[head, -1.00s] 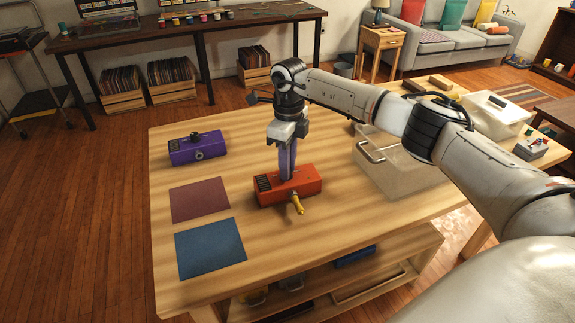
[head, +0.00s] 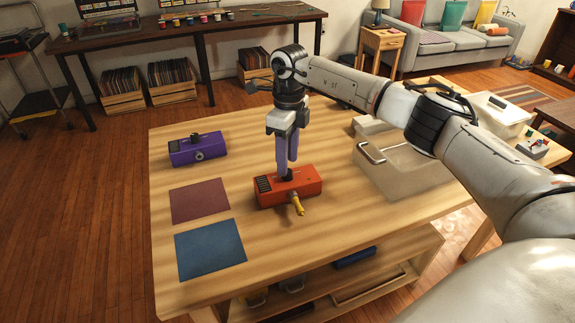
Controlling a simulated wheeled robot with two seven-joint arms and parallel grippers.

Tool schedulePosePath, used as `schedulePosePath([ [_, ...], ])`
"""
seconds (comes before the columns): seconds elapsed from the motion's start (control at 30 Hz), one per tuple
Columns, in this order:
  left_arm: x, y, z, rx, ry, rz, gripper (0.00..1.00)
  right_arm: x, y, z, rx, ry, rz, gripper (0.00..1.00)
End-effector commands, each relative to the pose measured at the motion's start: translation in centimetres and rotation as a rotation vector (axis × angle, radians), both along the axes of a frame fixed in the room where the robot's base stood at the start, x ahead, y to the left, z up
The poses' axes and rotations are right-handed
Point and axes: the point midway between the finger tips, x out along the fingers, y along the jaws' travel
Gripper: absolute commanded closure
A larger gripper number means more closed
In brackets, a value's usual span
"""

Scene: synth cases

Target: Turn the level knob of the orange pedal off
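The orange pedal (head: 308,186) sits on the wooden table, a box with dark vents at its left end and a yellow plug or lever (head: 297,205) on its front side. A dark knob (head: 288,176) stands on its top. My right gripper (head: 287,167) points straight down over the pedal, with its two purple fingers side by side just at or above the knob. I cannot tell whether the fingers touch the knob or how wide the gap between them is. The knob's marking is too small to read. My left gripper is not in view.
A purple pedal (head: 197,149) with a dark knob stands at the back left. A maroon mat (head: 199,201) and a blue mat (head: 210,249) lie left of the orange pedal. The table front is clear.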

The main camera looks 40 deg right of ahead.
Motion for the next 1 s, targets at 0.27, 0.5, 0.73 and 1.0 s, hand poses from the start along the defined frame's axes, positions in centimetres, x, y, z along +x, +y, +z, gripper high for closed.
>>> schedulePosePath([
  [0.27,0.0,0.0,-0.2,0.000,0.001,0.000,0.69,0.2,-0.2,5.4,-0.001,-0.003,-0.002,0.60],
  [0.5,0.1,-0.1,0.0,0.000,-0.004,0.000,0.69,0.2,-0.3,7.4,0.000,-0.001,-0.001,0.60],
  [0.73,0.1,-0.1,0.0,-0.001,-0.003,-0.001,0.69,0.2,-0.3,7.4,0.000,-0.001,-0.001,0.60],
  [1.0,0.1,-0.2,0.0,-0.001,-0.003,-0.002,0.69,0.1,-0.3,7.4,0.000,0.000,-0.001,0.60],
])
